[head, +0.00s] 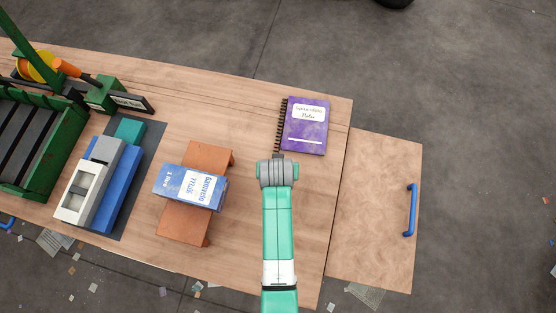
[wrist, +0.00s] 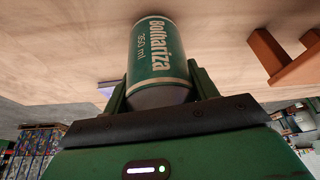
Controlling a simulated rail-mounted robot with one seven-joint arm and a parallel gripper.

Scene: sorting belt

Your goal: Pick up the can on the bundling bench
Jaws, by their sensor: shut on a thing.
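The can (wrist: 160,50) is green with a white band and "Bolhariza 350 ml" lettering, and it fills the middle of the wrist view. My gripper (wrist: 161,88) is shut on it, with one dark green finger on each side of its near end. The can's far end is close to the wooden bench top; I cannot tell whether it touches. In the head view my arm hides the can and the fingers. The wooden bench (head: 265,240) lies below my arm.
A purple notebook (head: 306,127) lies just beyond my arm. A blue-white milk carton (head: 190,187) rests on a brown-orange stand (head: 183,226) to the left. Further left are a grey-white device (head: 82,192) and a green-framed belt (head: 50,160). A side panel with a blue handle (head: 411,210) is at right.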

